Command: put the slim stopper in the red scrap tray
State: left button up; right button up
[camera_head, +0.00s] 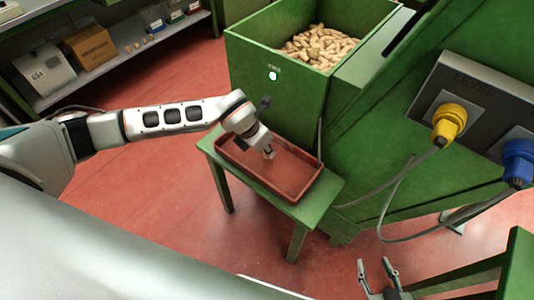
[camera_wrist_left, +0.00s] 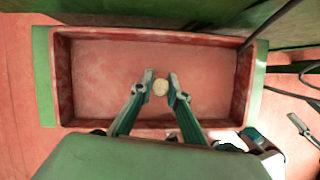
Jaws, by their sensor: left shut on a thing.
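The red scrap tray (camera_head: 308,187) sits on a small green bench, and it fills much of the left wrist view (camera_wrist_left: 100,75). My left gripper (camera_head: 268,153) points down over the tray. In the left wrist view its fingers (camera_wrist_left: 160,84) are shut on the slim stopper (camera_wrist_left: 160,88), seen end-on as a small round tan disc between the tips. The stopper is over the tray floor; its height above it is hard to tell. My right gripper (camera_head: 377,267) is at the bottom of the head view, fingers apart and empty, away from the tray.
A green bin (camera_head: 262,50) full of corks (camera_head: 318,47) stands behind the bench (camera_head: 325,200). A grey panel with yellow (camera_head: 449,122) and blue (camera_head: 518,160) plugs is at right, with cables hanging near the bench. Shelves with boxes (camera_head: 90,47) are at upper left.

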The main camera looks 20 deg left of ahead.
pick_arm(q)
notch_tip(320, 180, down, 3)
jog(key=shift+r, duration=0.25)
jog(key=o, duration=0.6)
jog(key=shift+o, duration=0.2)
